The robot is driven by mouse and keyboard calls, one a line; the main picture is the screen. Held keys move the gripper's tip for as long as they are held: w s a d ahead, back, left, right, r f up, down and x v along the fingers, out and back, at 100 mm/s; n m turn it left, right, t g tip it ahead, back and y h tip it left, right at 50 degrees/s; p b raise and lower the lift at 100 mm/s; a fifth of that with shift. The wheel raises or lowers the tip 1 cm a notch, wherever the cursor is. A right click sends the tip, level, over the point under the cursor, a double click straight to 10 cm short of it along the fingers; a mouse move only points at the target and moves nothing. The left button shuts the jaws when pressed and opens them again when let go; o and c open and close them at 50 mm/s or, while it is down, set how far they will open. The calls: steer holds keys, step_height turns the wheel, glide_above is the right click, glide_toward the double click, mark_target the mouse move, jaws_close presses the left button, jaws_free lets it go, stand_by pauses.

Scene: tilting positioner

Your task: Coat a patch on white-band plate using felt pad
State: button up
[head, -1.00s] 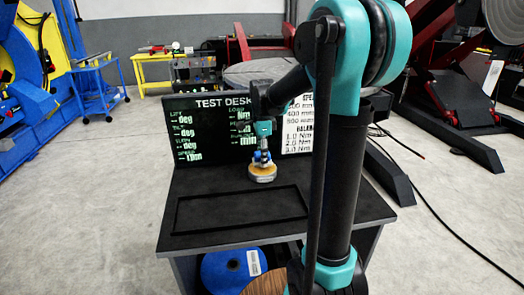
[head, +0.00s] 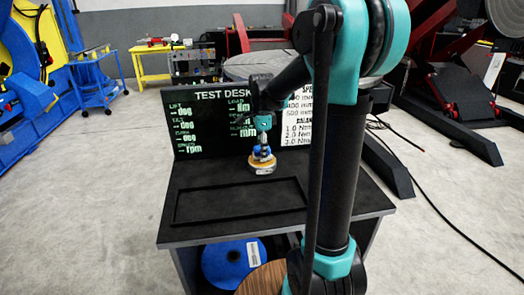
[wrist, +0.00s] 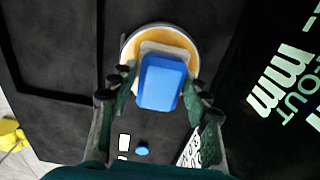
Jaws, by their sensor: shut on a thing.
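The felt pad (wrist: 165,82) is a blue block with a beige layer under it. My gripper (wrist: 160,92) is shut on it, one finger on each side, and the pad also shows in the head view (head: 262,154). Below the pad is a round orange-tan plate with a white rim (wrist: 130,48), lying towards the back of the dark desk; it also shows in the head view (head: 263,170). The pad is over the plate and covers much of its face. I cannot tell whether the beige layer touches the plate.
A blue disc (head: 222,268) and a wood-grain disc (head: 262,281) sit lower, below the desk top.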

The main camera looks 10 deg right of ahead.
steer(key=shift+f, duration=0.55)
stand_by(1.3)
steer(key=shift+r, duration=3.55)
steer(key=shift+s, duration=0.1)
